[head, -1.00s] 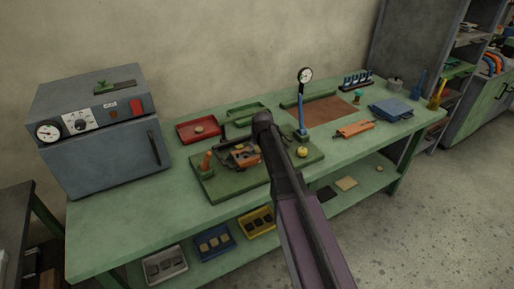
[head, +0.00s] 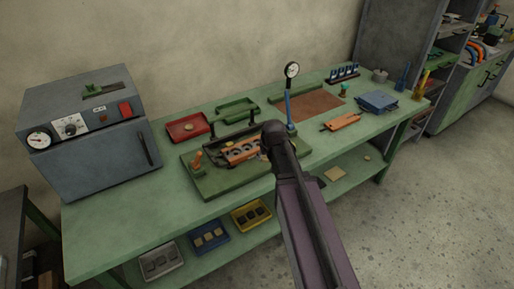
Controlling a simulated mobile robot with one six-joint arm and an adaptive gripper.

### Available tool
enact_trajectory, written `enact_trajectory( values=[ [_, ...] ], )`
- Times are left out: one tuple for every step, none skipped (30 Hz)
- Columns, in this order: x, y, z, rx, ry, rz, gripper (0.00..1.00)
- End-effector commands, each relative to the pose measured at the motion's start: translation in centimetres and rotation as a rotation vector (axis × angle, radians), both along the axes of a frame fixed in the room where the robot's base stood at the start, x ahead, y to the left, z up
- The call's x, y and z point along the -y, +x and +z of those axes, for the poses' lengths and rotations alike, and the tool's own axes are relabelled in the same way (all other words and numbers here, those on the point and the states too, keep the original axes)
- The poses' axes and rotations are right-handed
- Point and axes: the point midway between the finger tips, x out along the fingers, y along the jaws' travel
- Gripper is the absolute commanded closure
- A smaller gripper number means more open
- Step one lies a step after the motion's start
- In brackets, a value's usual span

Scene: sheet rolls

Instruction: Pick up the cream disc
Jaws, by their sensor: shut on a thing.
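A small cream-tan disc (head: 189,127) lies in the red tray (head: 172,134) at the back of the green bench. Another small pale disc (head: 366,157) shows on the lower shelf at the right. I cannot tell which disc is the one named. My dark arm rises from the bottom right and ends in view over the front right of the green board (head: 211,187).
A grey oven (head: 85,140) stands left. The bench's left front is clear.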

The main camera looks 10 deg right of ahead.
Motion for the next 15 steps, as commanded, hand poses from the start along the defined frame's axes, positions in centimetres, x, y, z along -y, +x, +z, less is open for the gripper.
enact_trajectory(
  values=[
    [0.2,-0.6,0.1,0.0,0.0,-0.001,0.76],
    [0.2,-0.8,0.1,0.0,0.0,-0.001,0.76],
    [0.4,-1.1,0.1,0.0,0.0,-0.001,0.76],
    [0.4,-1.3,0.1,0.0,0.0,-0.001,0.76],
    [0.5,-1.4,0.1,0.0,0.0,-0.001,0.76],
    [0.5,-1.6,0.2,0.0,0.0,-0.001,0.76],
    [0.6,-1.7,0.2,0.0,0.0,-0.001,0.76],
    [0.6,-1.8,0.2,0.0,0.0,-0.001,0.76],
    [0.7,-1.9,0.2,0.0,0.0,0.0,0.76],
    [0.7,-1.9,0.2,0.0,0.0,0.0,0.76],
    [0.7,-2.0,0.2,0.0,0.0,0.0,0.76],
    [0.7,-2.0,0.2,0.0,0.0,0.0,0.76],
    [0.7,-2.0,0.2,0.0,0.0,0.0,0.76],
    [0.7,-2.0,0.2,0.0,0.0,0.0,0.76],
    [0.7,-2.0,0.2,0.0,0.0,0.0,0.76]
  ],
)
